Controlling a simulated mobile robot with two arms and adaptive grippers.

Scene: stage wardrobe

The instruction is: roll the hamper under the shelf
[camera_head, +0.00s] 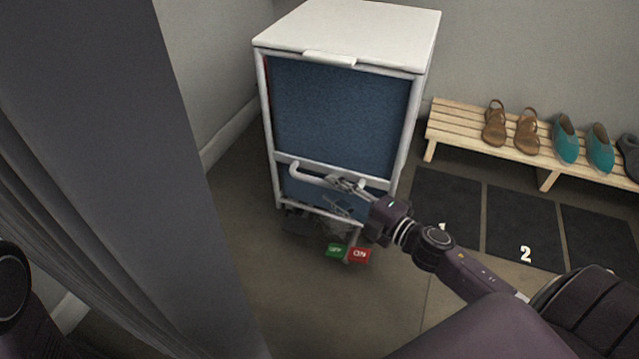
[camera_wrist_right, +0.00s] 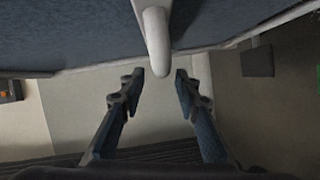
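The hamper (camera_head: 342,105) is a tall box with a white lid and frame and blue fabric sides, upright on the floor. A white handle bar (camera_head: 308,177) crosses its lower front. Below are a green OFF pedal (camera_head: 337,250) and a red ON pedal (camera_head: 359,254). My right gripper (camera_head: 345,195) is at the handle's right part. In the right wrist view, its fingers (camera_wrist_right: 158,84) are spread and the handle (camera_wrist_right: 156,38) points toward the gap between them; contact is unclear. My left gripper is out of view. I cannot identify the shelf.
A low wooden bench (camera_head: 470,132) with sandals and teal shoes stands at the right. Dark floor mats (camera_head: 520,215), one marked 2, lie before it. A grey curtain (camera_head: 105,150) fills the left. Bare floor (camera_head: 290,300) lies in front of the hamper.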

